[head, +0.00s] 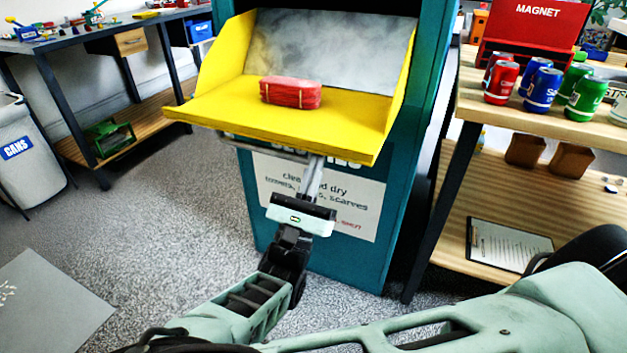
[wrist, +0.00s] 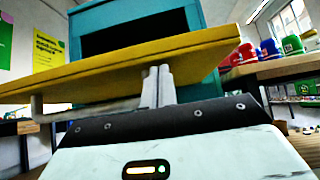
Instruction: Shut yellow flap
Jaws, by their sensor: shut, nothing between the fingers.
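The yellow flap (head: 220,100) of the teal donation bin (head: 262,215) hangs open, its tray close to level, with yellow side walls. A red folded bundle (head: 290,92) lies on it. In the wrist view the flap (wrist: 120,68) crosses the picture from below, with the dark opening of the bin (wrist: 142,34) behind it. A grey bar handle (head: 262,150) runs under the flap's front edge. My gripper (head: 313,165) is shut and empty, below the flap near the handle's right part. In the wrist view its fingers (wrist: 158,85) reach up to the flap's underside; contact is unclear.
A wooden table (head: 590,125) with several cans and a red MAGNET box (head: 537,25) stands close on the right. A workbench (head: 80,40) and a grey CANS bin (head: 25,150) are at left. Carpet left of the teal bin is clear.

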